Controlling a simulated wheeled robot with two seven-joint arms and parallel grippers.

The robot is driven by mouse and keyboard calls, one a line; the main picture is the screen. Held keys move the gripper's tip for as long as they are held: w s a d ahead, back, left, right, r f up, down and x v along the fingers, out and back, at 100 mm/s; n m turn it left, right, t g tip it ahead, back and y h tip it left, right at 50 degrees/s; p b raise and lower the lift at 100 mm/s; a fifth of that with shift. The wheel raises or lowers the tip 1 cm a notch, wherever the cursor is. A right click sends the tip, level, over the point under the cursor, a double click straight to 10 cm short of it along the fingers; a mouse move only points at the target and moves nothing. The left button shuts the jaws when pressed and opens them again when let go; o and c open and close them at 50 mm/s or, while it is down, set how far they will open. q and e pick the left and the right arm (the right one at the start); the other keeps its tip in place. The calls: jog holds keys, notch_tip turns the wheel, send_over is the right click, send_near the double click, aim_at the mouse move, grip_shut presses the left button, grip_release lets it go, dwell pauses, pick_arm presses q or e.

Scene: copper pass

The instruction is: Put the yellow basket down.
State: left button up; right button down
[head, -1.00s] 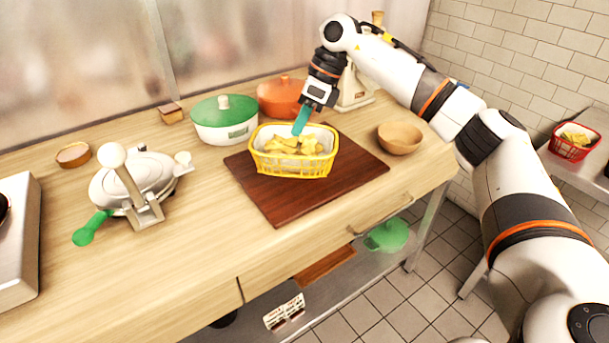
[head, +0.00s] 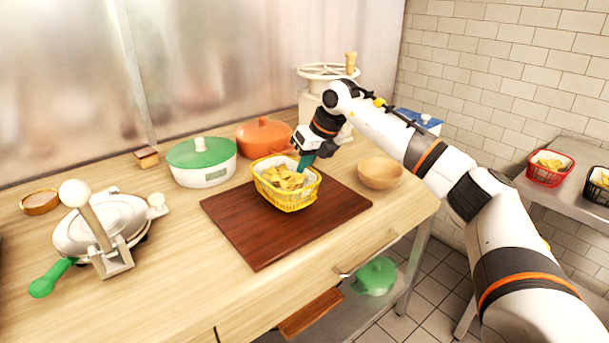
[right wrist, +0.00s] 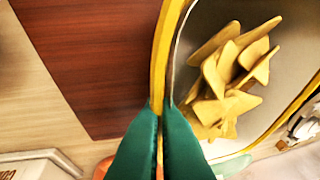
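The yellow basket (head: 287,200) holds a pale liner and several golden chips (head: 284,178). In the head view it shows over the back part of the dark wooden board (head: 262,242), turned and slightly tilted. I cannot tell whether its underside touches the board. My right gripper (head: 304,164) is at the basket's back right side. In the right wrist view its teal fingers (right wrist: 160,130) are closed with the yellow rim (right wrist: 160,60) between them, and the chips (right wrist: 232,75) lie to the right. My left gripper is not in view.
A wooden bowl (head: 380,173) stands right of the board. A green-lidded pot (head: 201,163) and an orange pot (head: 264,138) stand behind. A waffle-iron-like press (head: 100,225) is left. A red basket (head: 550,168) and a black basket (head: 598,186) sit on the right side table.

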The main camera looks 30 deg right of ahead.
jog(key=shift+f, duration=1.35)
jog(key=shift+f, duration=0.1)
jog(key=c, duration=1.7)
grip_release()
